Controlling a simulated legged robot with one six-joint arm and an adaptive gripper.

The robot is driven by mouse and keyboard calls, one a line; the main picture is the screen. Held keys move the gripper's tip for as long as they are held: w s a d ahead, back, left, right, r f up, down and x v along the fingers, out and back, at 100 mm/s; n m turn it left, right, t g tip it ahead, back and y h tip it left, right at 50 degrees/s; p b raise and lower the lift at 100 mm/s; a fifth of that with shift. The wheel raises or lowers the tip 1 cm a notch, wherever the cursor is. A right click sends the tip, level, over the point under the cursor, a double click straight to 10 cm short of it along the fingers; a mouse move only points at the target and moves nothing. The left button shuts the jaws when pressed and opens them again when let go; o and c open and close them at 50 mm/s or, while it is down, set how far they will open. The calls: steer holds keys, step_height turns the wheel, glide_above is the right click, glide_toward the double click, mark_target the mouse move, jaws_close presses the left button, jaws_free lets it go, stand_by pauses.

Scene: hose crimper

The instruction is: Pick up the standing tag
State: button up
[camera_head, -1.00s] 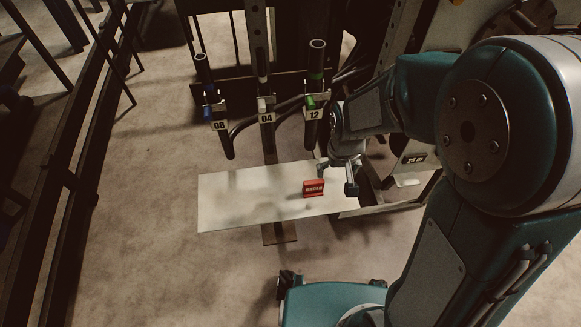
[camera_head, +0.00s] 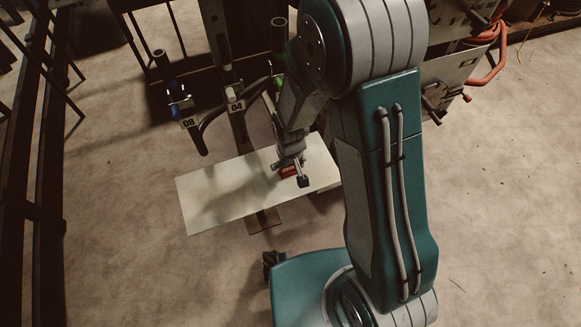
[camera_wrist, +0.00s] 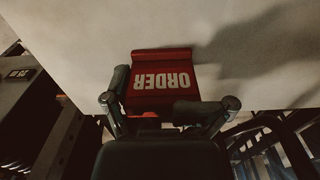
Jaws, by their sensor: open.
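The standing tag (camera_head: 289,171) is a small red block on the white table (camera_head: 215,200). In the head view my gripper hides most of it. My gripper (camera_head: 289,177) is over the tag in the head view. In the wrist view its open fingers (camera_wrist: 165,103) reach the tag's near part, one at the left edge and one across the lower right. I cannot tell whether they touch it.
Hoses hang in a rack behind the table, with labels 08 (camera_head: 188,123) and 04 (camera_head: 237,105). A machine panel with red hoses (camera_head: 487,60) stands at the upper right. The table's left half is clear.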

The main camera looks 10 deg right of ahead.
steer(key=shift+s+d+f, duration=0.35)
steer(key=shift+s, duration=0.05)
steer(key=shift+d, duration=0.4)
steer(key=c, duration=0.8)
steer(key=o, duration=0.8)
steer(key=r, duration=0.7)
steer(key=shift+w+r, duration=0.25)
steer(key=shift+w, duration=0.15)
steer(key=r, duration=0.4)
steer(key=shift+w+a+r, duration=0.25)
steer(key=shift+w+a, duration=0.05)
steer(key=shift+a, duration=0.05)
step_height(320, 180, down, 5)
steer(key=shift+a+r, duration=0.1)
steer(key=shift+r, duration=0.05)
steer(key=shift+s+f, duration=0.15)
steer(key=shift+f, duration=1.3)
steer(key=shift+s+f, duration=0.1)
steer(key=shift+f, duration=1.35)
